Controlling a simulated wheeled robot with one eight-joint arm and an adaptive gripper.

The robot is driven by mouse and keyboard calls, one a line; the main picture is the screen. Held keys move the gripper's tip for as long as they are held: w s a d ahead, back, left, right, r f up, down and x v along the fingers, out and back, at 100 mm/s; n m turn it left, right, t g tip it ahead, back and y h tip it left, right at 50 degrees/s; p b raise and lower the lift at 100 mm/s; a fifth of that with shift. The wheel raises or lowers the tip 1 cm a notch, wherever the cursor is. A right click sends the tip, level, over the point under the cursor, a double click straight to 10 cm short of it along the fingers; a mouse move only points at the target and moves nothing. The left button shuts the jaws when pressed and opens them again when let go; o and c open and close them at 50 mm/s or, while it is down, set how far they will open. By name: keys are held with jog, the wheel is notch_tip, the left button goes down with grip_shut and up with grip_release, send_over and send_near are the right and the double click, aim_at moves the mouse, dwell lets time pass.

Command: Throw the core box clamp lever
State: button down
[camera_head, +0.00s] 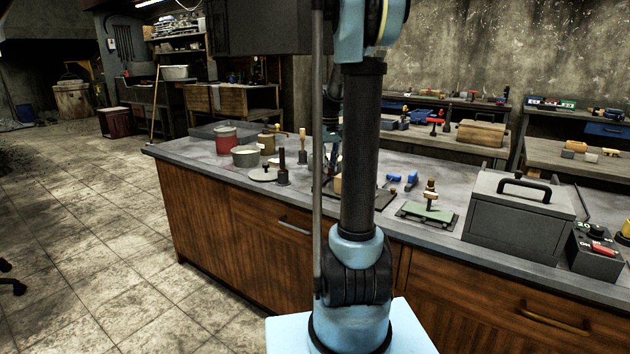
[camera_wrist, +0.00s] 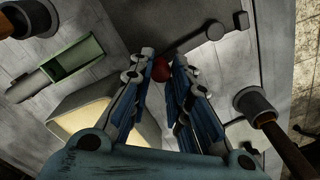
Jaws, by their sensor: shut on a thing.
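The red ball knob (camera_wrist: 162,69) of a lever sits between the fingertips of my gripper (camera_wrist: 164,64) in the wrist view. The fingers are shut on this knob. A cream block (camera_wrist: 88,120), perhaps the core box, lies below and left of the knob, partly covered by my left finger. In the head view my arm hides most of the clamp and my gripper; a piece of the cream block (camera_head: 337,185) shows beside it.
In the wrist view a wooden-handled tool (camera_wrist: 285,148) stands close on the right, and a green tray (camera_wrist: 75,60) lies at upper left. In the head view a grey lidded box (camera_head: 515,222) and a switch box (camera_head: 595,252) stand right on the workbench (camera_head: 225,175); pots stand left.

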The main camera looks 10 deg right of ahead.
jog(key=shift+w+d, duration=0.1)
jog(key=shift+d, duration=0.1)
jog(key=c, duration=2.4)
grip_release()
jog(key=shift+d+m, duration=0.2)
jog(key=shift+m, duration=0.4)
jog(key=c, duration=2.4)
grip_release()
jog(key=c, duration=1.5)
grip_release()
jog(key=shift+s, duration=0.2)
jog(key=shift+a+r, duration=0.1)
jog(key=shift+r, duration=2.9)
jog(key=shift+s, duration=0.1)
